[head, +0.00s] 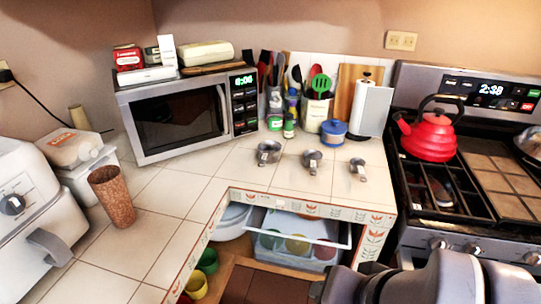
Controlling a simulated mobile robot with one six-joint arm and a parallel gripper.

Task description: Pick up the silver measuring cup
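Three silver measuring cups stand on the tiled counter in the head view. The left cup (268,152) is in front of the microwave's right end. The middle cup (312,161) is a little to its right. The right cup (358,170) looks the smallest and is nearest the stove. All three stand apart from one another, with nothing in front of them. Dark grey links of my arm show at the bottom right, below and in front of the counter's edge. My gripper's fingers cannot be made out in this view.
A microwave (178,116) stands behind the cups at left. A blue-lidded jar (333,132) and utensil holders stand behind them. A red kettle (432,136) is on the stove at right. A brown tumbler (112,196) is at left. An open shelf lies under the counter.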

